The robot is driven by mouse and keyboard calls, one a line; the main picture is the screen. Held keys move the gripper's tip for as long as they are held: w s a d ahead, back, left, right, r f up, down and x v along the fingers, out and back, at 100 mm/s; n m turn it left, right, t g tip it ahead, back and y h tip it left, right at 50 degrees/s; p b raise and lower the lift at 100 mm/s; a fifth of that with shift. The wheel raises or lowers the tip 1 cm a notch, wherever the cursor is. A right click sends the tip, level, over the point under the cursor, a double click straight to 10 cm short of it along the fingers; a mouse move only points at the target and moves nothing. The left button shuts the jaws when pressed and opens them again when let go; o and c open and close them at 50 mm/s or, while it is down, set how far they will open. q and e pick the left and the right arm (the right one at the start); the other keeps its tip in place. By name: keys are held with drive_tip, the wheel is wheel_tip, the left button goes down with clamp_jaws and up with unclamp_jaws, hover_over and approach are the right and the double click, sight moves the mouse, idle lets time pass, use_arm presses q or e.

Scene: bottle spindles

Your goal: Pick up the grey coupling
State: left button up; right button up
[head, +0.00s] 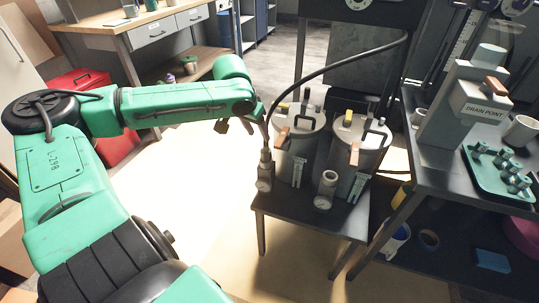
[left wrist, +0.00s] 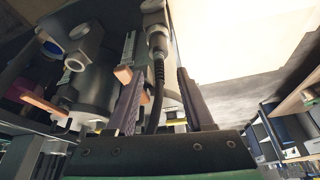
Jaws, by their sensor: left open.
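The grey coupling (head: 266,158) stands upright at the left front of the low dark stand (head: 310,216), seated on a round-faced fitting (head: 264,184). A black hose (head: 345,50) arches from the upper right down to its top. My left gripper (head: 243,124) is open, just above and to the left of the coupling. In the left wrist view, the gripper's two fingers (left wrist: 162,88) are spread, with the hose (left wrist: 158,95) seen between them. The coupling (left wrist: 157,42) lies beyond the fingertips, apart from them. My right gripper does not show.
Two grey canisters (head: 300,140) (head: 360,150) with handles stand close behind and right of the coupling. A second short upright fitting (head: 326,188) stands at the stand's front. A side table holds a "DRAIN POINT" block (head: 488,108) and a green tray (head: 488,189). Floor left of the stand is clear.

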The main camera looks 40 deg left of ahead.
sight(265, 146)
use_arm(q)
drive_tip(key=b+x, duration=0.1)
drive_tip(key=x, duration=0.4)
drive_tip(key=shift+s+f+b, duration=0.1)
drive_tip(key=shift+f+b, duration=0.1)
drive_tip(key=shift+b, duration=0.1)
drive_tip(key=shift+w+f, duration=0.2)
drive_tip(key=shift+f, duration=0.15)
drive_tip(key=b+x, duration=0.1)
drive_tip(key=x, duration=0.4)
drive_tip(key=shift+r+b, duration=0.1)
drive_tip(key=shift+b, duration=0.2)
drive_tip(key=shift+w+f, duration=0.2)
drive_tip(key=shift+w, duration=0.05)
drive_tip(key=shift+r, duration=0.1)
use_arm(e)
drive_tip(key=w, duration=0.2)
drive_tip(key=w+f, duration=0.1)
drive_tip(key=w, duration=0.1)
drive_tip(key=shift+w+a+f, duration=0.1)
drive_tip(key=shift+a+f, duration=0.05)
use_arm(q)
clamp_jaws()
